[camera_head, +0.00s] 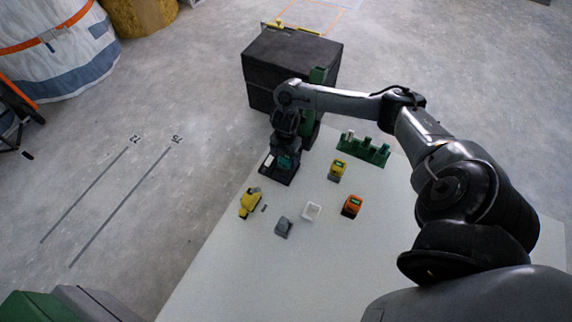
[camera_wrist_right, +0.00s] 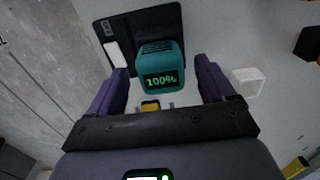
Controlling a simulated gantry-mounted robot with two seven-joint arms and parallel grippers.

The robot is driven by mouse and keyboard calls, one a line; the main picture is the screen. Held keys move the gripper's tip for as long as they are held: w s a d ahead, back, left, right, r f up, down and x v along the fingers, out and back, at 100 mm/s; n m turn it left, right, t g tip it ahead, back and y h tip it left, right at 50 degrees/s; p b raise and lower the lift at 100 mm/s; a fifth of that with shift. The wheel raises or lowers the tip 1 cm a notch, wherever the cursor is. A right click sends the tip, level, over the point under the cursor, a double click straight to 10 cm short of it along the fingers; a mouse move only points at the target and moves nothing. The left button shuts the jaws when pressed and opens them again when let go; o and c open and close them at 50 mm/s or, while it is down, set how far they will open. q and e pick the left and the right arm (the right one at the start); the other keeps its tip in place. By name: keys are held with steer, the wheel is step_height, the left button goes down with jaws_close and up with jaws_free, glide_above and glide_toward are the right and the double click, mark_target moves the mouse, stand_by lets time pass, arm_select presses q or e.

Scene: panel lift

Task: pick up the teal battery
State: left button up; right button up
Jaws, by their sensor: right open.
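The teal battery (camera_wrist_right: 161,64) sits on a dark pad (camera_wrist_right: 112,15); its green display reads 100% in the wrist view. In the head view the battery (camera_head: 286,162) is partly hidden under my right gripper (camera_head: 285,148), on the dark pad (camera_head: 279,179) at the table's far left edge. In the wrist view my right gripper (camera_wrist_right: 163,76) is open, its two purple fingers apart with the battery framed between and beyond them. Nothing shows held, and I see no contact. My left gripper is not in view.
A yellow battery (camera_head: 337,170), an orange one (camera_head: 351,206), a white box (camera_head: 312,211), a grey item (camera_head: 284,228) and a yellow tool (camera_head: 249,203) lie nearby. A green rack (camera_head: 365,150) and a large black box (camera_head: 290,60) stand behind. The near table (camera_head: 255,270) is clear.

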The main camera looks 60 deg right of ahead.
steer(key=shift+s+f, duration=0.1)
steer(key=shift+f, duration=0.75)
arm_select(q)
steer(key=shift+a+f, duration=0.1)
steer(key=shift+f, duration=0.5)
arm_select(e)
steer(key=shift+c, duration=0.5)
steer(key=shift+r, duration=0.1)
steer(key=c, duration=1.1)
steer(key=shift+o, duration=0.2)
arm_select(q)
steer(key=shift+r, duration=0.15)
